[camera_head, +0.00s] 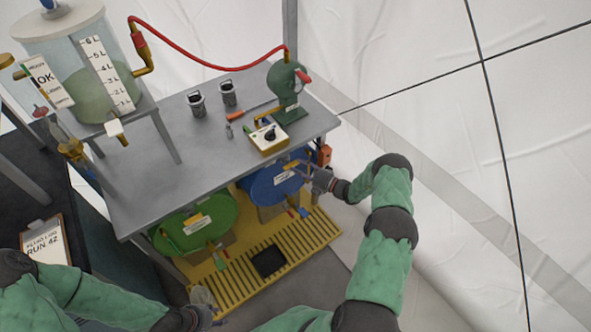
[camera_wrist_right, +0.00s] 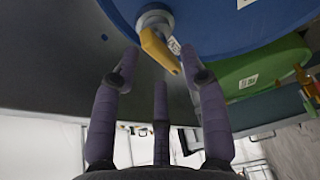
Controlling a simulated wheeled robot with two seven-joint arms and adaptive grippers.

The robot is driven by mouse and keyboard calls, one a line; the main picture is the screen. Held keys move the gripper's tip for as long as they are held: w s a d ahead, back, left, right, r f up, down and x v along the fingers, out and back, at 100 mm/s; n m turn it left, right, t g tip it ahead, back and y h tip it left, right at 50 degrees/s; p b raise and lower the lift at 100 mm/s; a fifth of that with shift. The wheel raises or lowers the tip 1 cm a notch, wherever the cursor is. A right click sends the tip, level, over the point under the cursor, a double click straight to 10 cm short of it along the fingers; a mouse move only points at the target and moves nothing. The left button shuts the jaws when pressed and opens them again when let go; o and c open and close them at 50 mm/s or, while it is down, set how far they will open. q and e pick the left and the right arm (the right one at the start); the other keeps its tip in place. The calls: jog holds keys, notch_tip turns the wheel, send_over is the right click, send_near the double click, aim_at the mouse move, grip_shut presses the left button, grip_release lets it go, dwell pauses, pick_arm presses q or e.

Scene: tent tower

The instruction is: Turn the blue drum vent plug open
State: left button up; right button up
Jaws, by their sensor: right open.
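The blue drum (camera_head: 262,188) lies under the bench's right end; its end also fills the top of the right wrist view (camera_wrist_right: 215,20). The vent plug, a yellow lever on a pale round fitting (camera_wrist_right: 158,48), sits on the blue drum. My right gripper (camera_head: 303,170) is beside the drum. In the right wrist view its fingers (camera_wrist_right: 160,72) are spread, with the yellow lever between and just beyond the fingertips. I cannot tell whether they touch it. My left gripper (camera_head: 207,303) is low near the yellow pallet's left corner; its jaws are too small to read.
A green drum (camera_head: 200,238) is left of the blue one, both above a slatted yellow pallet (camera_head: 235,285). The grey bench top (camera_head: 180,150) overhangs them and carries a green pump (camera_head: 287,85), a yellow box (camera_head: 269,138) and cups. A tent wall is at right.

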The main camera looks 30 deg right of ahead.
jog(key=shift+x, duration=0.95)
grip_shut()
